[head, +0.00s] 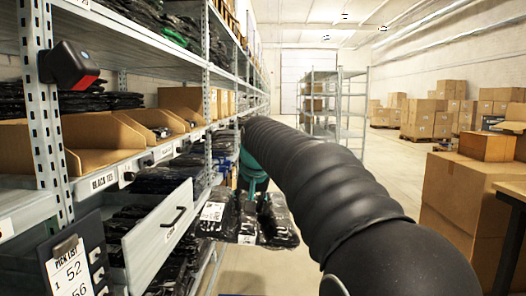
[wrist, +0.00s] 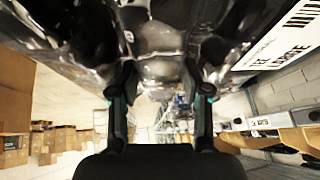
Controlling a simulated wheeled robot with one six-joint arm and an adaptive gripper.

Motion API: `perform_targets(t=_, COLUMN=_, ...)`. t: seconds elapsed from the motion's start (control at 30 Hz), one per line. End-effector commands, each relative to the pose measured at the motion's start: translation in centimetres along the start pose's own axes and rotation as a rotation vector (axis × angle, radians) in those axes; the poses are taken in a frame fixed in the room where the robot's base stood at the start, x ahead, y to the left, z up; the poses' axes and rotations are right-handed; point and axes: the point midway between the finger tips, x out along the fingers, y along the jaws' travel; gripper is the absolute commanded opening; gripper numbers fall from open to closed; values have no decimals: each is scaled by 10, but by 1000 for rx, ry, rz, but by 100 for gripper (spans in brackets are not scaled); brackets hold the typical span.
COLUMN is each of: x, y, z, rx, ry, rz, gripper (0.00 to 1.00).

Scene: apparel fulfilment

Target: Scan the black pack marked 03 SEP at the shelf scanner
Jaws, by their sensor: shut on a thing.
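My gripper (head: 254,182) is in the aisle just right of the shelving, past the open drawer. It is shut on a glossy black pack (head: 275,220), which hangs below it, clear of the floor. White labels show on the pack, too small to read in the head view. In the wrist view the pack (wrist: 90,40) fills the top, above the two fingers of my gripper (wrist: 160,88). A label (wrist: 275,38) with a barcode and "LARGE" shows at the right. I cannot read 03 SEP. The shelf scanner (head: 70,65), black with a red face, is on the near upright, apart from the pack.
An open drawer (head: 155,238) of black packs juts from the shelving. Cardboard bins (head: 95,135) stand on the shelf above it. A pick list clipboard (head: 72,265) hangs at the near left. Boxes (head: 460,190) and a table line the right side. The aisle floor between is clear.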

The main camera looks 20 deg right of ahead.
Motion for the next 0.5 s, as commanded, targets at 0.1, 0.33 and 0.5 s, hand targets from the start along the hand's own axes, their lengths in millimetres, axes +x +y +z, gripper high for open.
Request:
perform_targets(t=0.1, x=-65, y=0, z=-8, rx=33, ry=13, rz=0, gripper=5)
perform_targets(t=0.33, x=-155, y=5, z=-3, rx=84, ry=14, rz=5, gripper=5)
perform_targets(t=0.5, x=-186, y=7, z=3, rx=102, ry=10, rz=7, gripper=5)
